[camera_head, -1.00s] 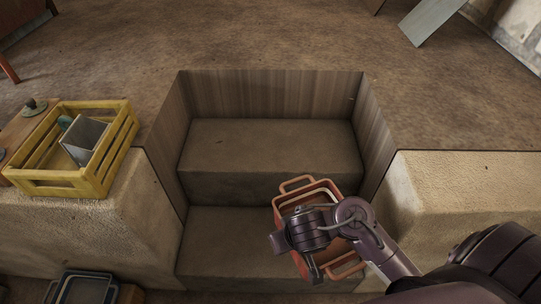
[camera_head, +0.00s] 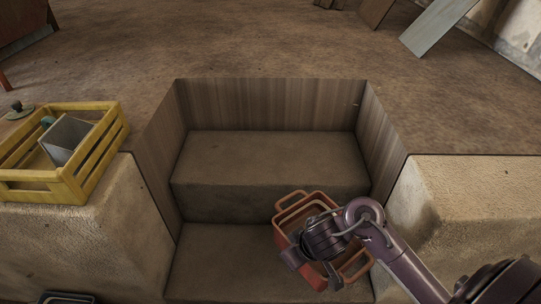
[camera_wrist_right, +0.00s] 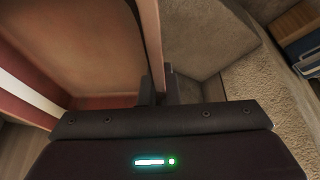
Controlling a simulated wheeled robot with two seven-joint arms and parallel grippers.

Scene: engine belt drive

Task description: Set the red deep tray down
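The red deep tray (camera_head: 291,203) is in the lower middle of the head view, in front of the steps, with a loop handle at each end. My right gripper (camera_head: 318,262) is over it. In the right wrist view the gripper's two fingers (camera_wrist_right: 158,90) close on the wall of the tray (camera_wrist_right: 75,50). The tray is held tilted in the picture, and the arm hides part of its inside. Whether its underside touches anything cannot be seen. My left gripper is not in view.
Sunken steps (camera_head: 270,160) lie ahead between two raised blocks, the right block (camera_head: 470,200) bare on top. A yellow crate (camera_head: 85,188) holding a grey piece stands on the left block. A dark-rimmed tray (camera_head: 68,298) shows at the lower left edge. Boards (camera_head: 435,28) lean at the back right.

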